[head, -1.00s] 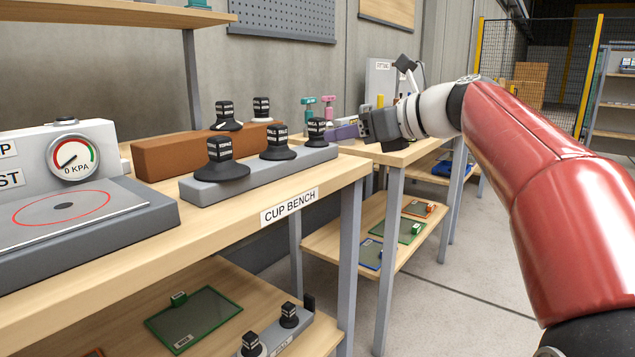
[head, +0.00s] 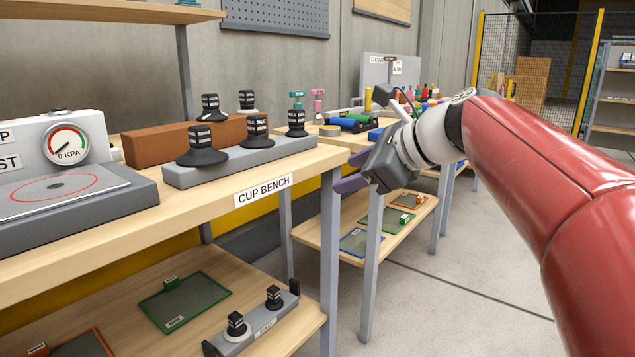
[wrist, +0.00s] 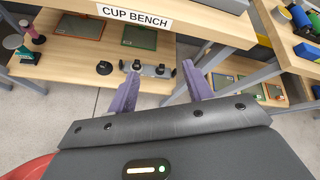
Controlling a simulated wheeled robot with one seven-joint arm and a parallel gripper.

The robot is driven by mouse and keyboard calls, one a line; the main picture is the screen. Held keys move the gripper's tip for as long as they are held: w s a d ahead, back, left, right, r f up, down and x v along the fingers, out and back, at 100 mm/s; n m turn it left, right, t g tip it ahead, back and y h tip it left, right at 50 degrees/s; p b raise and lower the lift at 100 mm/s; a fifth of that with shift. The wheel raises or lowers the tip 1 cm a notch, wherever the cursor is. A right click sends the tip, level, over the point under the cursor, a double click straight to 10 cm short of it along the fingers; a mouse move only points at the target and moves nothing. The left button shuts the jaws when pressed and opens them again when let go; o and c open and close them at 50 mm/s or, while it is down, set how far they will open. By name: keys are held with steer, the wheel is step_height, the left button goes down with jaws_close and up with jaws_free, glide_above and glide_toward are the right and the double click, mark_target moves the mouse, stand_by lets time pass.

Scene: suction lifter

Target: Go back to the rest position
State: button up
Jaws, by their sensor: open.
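My gripper (head: 345,172) is open, with two purple fingers held apart. In the head view it hangs in front of the gap between the cup bench (head: 90,235) and the bench behind it, and points left and down. In the wrist view my gripper (wrist: 160,70) has nothing between its fingers. Beyond the fingertips there are the floor and the lower shelf of the cup bench (wrist: 172,20). My red arm reaches in from the right of the head view.
The cup bench carries a grey rack (head: 240,160) of black suction cups, a brown block (head: 180,142) and a gauge station (head: 75,200). Framed panels (head: 185,300) lie on its lower shelf. The bench behind holds coloured parts. Grey floor (head: 450,290) is clear at right.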

steer(key=s+d+f+n+g+h, duration=0.1)
steer(key=s+d+f+n+h, duration=0.3)
steer(key=s+f+n, duration=0.6)
steer(key=s+d+f+n+g+h, duration=0.1)
steer(key=s+d+f+n+h, duration=0.3)
steer(key=s+f+n, duration=0.7)
steer(key=s+d+f, duration=0.1)
steer(key=s+f, duration=0.2)
steer(key=f, duration=0.2)
steer(key=shift+g+h, duration=0.3)
steer(key=shift+h, duration=0.1)
steer(key=shift+d+r, duration=0.1)
